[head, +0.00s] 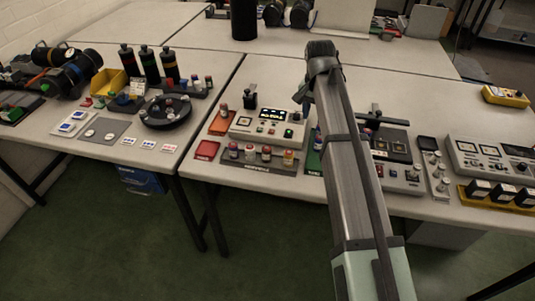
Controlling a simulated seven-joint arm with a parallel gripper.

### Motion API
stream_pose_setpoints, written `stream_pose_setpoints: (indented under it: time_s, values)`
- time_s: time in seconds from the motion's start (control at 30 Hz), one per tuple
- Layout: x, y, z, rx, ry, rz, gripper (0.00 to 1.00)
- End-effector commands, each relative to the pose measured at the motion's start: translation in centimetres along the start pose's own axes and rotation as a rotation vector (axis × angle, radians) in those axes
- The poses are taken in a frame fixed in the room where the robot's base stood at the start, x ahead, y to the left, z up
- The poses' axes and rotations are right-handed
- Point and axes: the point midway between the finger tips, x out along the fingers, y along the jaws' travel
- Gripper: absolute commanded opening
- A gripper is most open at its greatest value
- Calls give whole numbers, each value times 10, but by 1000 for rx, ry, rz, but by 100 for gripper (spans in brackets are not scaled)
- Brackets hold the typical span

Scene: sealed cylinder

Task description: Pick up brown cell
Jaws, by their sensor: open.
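A row of small capped cells stands on a dark rack (258,164) at the front edge of the middle table in the head view. They look purple (233,150), dull brownish (250,152), reddish (266,153) and orange-yellow (288,157). They are too small for me to tell surely which one is brown. My gripper (304,97) hangs above the table, behind and to the right of the row, apart from the cells. It is open and looks empty. My arm hides part of the table to its right.
A grey instrument box (268,128) stands behind the row. Red trays (207,150) lie at its left and a green strip (314,160) at its right. A round black carousel (166,112) and dark bottles (148,65) stand on the left table. More instruments (490,157) stand at the right.

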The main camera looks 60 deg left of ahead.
Motion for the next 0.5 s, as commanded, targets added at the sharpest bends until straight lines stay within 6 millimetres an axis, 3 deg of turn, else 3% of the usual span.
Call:
stream_pose_setpoints:
  time_s: [0.03,0.2,0.33,0.5]
  values:
    - [0,-24,18,-28,-18,-4,42]
    - [-2,-75,66,-89,-65,-8,42]
    - [-3,-98,89,-118,-86,-9,42]
    - [1,-108,101,-131,-98,-7,42]
